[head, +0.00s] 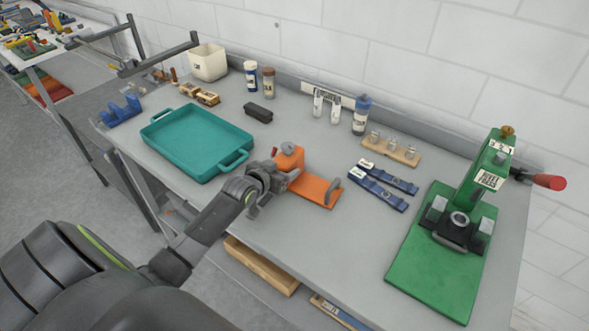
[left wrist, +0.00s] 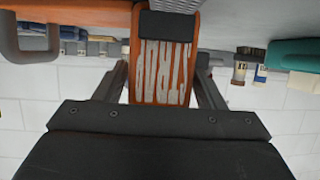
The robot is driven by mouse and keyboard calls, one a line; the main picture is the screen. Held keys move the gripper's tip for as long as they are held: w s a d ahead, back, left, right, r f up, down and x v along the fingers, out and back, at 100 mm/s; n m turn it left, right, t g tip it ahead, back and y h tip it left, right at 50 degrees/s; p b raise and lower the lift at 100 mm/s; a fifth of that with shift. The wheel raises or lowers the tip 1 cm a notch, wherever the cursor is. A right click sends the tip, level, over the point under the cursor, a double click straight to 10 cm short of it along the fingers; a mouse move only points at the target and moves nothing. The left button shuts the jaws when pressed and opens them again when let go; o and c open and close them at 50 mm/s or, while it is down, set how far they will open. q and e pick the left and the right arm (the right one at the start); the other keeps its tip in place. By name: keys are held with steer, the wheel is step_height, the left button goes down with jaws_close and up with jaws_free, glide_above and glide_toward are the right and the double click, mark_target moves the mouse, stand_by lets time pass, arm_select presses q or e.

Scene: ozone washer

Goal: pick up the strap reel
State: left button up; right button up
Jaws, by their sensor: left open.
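The strap reel (head: 318,190) is orange, with an upright block and a low flat part with a grey curved handle. It stands on the grey bench right of the teal tray. My left gripper (head: 273,180) is open at the reel's near left side. In the left wrist view its two fingers stand on either side of the lettered block. I cannot tell whether they touch it. The arm hides part of the reel in the head view. My right gripper is not in view.
The teal tray (head: 160,132) lies left of the reel, empty. Blue straps (head: 382,188) lie to its right, and a green press (head: 440,250) stands farther right. A black case (head: 258,112), bottles and a wooden rack (head: 390,150) are behind. The bench front is clear.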

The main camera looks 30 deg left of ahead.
arm_select(q)
steer(key=shift+x, duration=1.1)
steer(key=c, duration=1)
steer(key=shift+r, duration=0.1)
steer(key=shift+c, duration=0.4)
